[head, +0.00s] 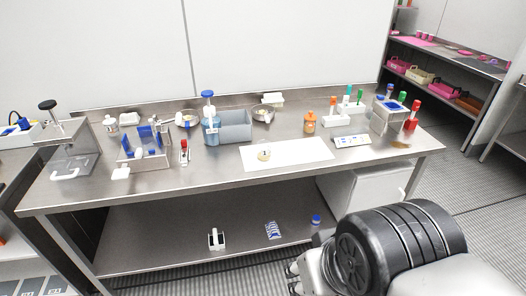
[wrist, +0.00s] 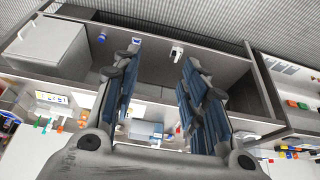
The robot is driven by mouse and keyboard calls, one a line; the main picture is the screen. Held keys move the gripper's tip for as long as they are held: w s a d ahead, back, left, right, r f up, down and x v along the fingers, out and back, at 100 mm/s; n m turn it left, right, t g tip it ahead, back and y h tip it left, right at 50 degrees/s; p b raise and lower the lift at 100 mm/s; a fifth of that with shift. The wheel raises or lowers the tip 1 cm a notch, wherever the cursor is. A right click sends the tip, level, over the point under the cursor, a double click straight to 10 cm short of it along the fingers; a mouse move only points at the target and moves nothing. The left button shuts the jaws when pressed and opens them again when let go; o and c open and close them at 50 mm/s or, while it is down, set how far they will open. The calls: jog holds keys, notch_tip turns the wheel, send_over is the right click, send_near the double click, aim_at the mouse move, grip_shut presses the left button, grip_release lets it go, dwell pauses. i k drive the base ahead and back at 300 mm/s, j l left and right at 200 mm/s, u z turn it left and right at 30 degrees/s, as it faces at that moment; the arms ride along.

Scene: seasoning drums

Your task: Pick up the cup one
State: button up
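No object is clearly marked as cup one. A small pale round cup-like dish (head: 264,154) with a tan rim or content sits on a white mat (head: 300,160) at the middle front of the steel table. Another small round bowl (head: 262,115) stands behind it; I cannot tell which is meant. My gripper (wrist: 160,65) is open, with its two blue-padded fingers wide apart and nothing between them. In the head view my arm is at the lower right, in front of the table and apart from the dish.
The steel table (head: 215,178) holds a blue pump bottle (head: 210,125), a grey bin (head: 235,122), an orange bottle (head: 310,123) and racks with coloured caps. A white cabinet (head: 365,190) stands beneath its right end. Shelves (head: 455,85) stand at the far right. The table's front middle is fairly clear.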

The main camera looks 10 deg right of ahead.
aim_at(264, 151)
jog(key=i+l+u, duration=0.3)
jog(key=i+l, duration=0.35)
jog(key=i, duration=0.15)
jog(key=i+l+u, duration=0.3)
jog(key=i+l, duration=0.45)
